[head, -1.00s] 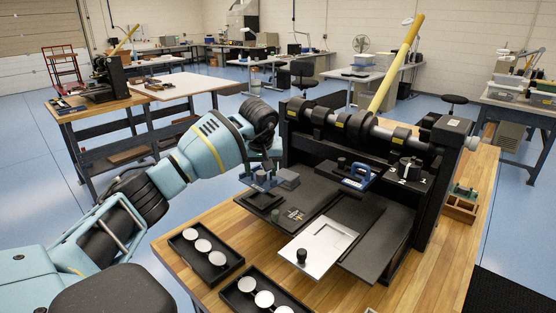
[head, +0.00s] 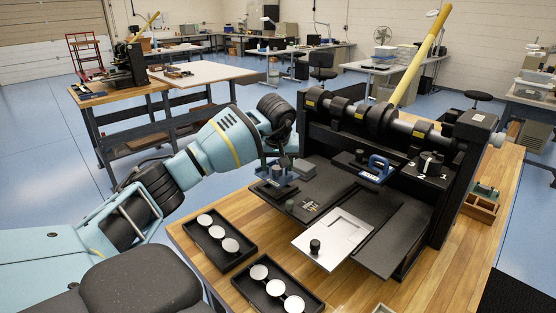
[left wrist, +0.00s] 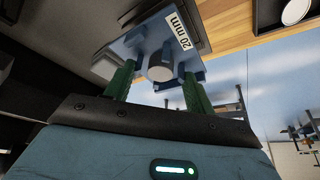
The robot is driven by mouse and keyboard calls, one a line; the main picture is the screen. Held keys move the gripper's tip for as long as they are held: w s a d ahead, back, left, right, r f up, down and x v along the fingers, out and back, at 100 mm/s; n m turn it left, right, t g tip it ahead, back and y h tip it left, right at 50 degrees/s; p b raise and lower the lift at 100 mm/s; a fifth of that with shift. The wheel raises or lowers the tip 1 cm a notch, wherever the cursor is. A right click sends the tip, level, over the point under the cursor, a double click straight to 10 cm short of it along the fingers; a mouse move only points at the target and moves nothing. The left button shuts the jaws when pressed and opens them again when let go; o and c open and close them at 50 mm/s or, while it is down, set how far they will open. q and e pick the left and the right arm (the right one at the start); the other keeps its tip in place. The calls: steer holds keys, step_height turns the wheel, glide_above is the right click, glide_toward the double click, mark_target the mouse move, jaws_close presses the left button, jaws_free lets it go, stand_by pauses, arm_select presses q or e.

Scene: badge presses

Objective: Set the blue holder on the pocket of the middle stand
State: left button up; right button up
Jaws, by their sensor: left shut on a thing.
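My left gripper (head: 276,168) comes in from the left in the head view, in front of the left part of the press. It is shut on the blue holder (head: 275,187), above the dark plates. In the left wrist view the green fingers (left wrist: 157,85) grip the holder (left wrist: 150,42); a white label on it reads "20 mm". The middle stand is hard to identify. My right gripper is out of view.
The black press (head: 320,135) with its yellow lever (head: 418,60) stands behind the plates. Two black trays (head: 205,250) with white discs lie at the front left. A wooden box (head: 480,208) is at the right. Bare wood (head: 395,290) shows at the front right.

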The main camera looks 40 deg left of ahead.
mark_target(277, 170)
arm_select(q)
steer(key=shift+f+b, duration=0.35)
steer(key=shift+f, duration=1.3)
steer(key=o, duration=1.2)
steer(key=shift+v, duration=3.9)
steer(key=shift+w, duration=0.1)
